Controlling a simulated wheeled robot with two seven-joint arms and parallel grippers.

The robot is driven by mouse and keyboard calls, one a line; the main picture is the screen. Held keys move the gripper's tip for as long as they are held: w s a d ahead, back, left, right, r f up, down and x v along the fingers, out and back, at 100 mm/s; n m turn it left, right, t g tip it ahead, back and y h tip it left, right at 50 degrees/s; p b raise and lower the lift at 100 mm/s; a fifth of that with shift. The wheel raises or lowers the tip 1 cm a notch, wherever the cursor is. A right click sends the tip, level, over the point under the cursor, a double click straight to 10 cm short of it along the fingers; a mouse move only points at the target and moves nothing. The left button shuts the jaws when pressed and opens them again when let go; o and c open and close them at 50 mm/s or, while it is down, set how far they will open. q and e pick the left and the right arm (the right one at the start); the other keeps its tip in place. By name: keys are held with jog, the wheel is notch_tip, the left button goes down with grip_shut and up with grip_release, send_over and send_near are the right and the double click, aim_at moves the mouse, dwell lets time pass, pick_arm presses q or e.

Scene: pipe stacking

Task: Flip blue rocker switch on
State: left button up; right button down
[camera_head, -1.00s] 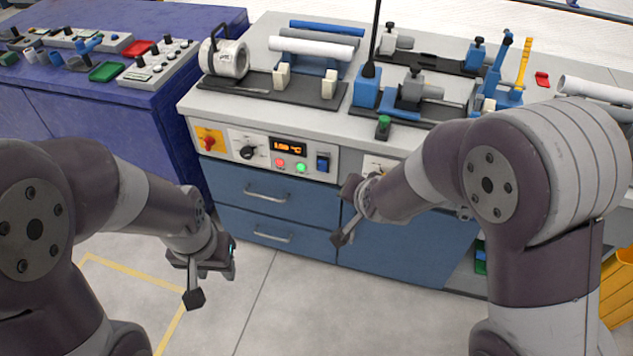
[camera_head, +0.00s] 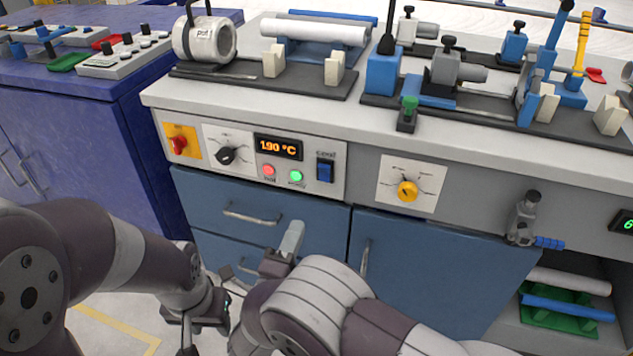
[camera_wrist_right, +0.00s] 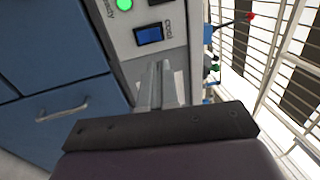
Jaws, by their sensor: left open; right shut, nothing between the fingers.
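The blue rocker switch (camera_head: 325,171) is on the control panel (camera_head: 216,170) of the workbench, right of the green button and below a label. It also shows in the right wrist view (camera_wrist_right: 149,36), just beyond and slightly left of my right fingertips. My right gripper (camera_head: 292,237) is shut and empty, in front of the drawers and below the switch in the head view. Its shut fingers (camera_wrist_right: 158,72) point toward the panel; I cannot tell whether they touch it. My left gripper (camera_head: 205,318) is open, low at the left, away from the panel; its fingers are partly hidden.
The panel also has a red knob (camera_head: 179,145), a black dial (camera_head: 227,155), a display (camera_head: 278,147), a red button (camera_head: 268,170) and a green button (camera_head: 296,176). A yellow dial (camera_head: 407,190) is to the right. Drawer handles (camera_head: 252,218) stick out below. A clamp (camera_head: 523,218) is further right.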

aim_at(322, 168)
jog(key=b+x, duration=0.4)
jog(key=x, duration=1)
jog(key=shift+f, duration=0.1)
